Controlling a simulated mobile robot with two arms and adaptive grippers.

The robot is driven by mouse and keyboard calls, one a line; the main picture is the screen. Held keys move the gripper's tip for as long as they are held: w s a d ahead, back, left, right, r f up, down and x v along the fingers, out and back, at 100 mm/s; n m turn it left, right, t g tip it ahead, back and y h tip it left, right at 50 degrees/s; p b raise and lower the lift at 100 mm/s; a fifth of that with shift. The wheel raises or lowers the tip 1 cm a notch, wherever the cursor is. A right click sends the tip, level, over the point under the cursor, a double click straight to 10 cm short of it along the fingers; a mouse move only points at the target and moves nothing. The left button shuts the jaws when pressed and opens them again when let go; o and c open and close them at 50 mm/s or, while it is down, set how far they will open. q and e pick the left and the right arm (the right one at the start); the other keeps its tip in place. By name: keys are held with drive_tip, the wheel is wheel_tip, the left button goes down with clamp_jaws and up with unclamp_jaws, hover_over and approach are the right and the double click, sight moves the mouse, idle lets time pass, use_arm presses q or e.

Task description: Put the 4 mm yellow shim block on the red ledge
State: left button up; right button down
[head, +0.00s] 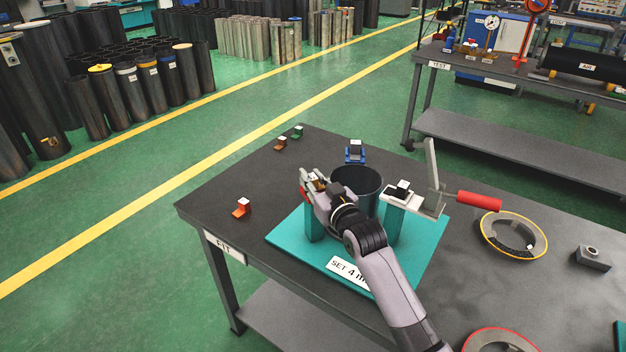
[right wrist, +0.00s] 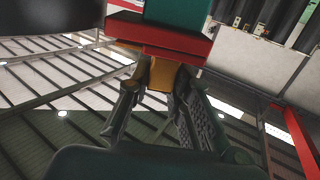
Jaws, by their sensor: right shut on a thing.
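The yellow shim block (right wrist: 160,74) is between the fingers of my right gripper (right wrist: 160,95) in the right wrist view. It is right against the red ledge (right wrist: 160,40) there; I cannot tell whether it rests on the ledge or only meets its edge. The ledge is on a teal post (right wrist: 178,12). In the head view my right gripper (head: 318,185) is over the left post of the teal fixture, beside a black cylinder (head: 358,183). A bit of the red ledge (head: 304,193) shows left of the gripper, which hides most of it. My left gripper is not in view.
The teal base (head: 420,262) carries a "SET 4" sign (head: 348,272) and a clamp with a red handle (head: 480,201). An orange block (head: 241,208) and several small blocks stand on the dark table. A yellow-rimmed ring (head: 514,236) lies at right.

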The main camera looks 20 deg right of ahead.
drive_tip(key=shift+f, duration=0.3)
drive_tip(key=c, duration=1.5)
unclamp_jaws()
drive_tip(key=shift+o, duration=0.2)
drive_tip(key=s+d+b, duration=0.1)
drive_tip(key=s+b, duration=0.1)
drive_tip(key=s, duration=1)
drive_tip(key=shift+d+r, duration=0.35)
drive_tip(key=shift+d, duration=0.05)
drive_tip(key=shift+f, duration=0.1)
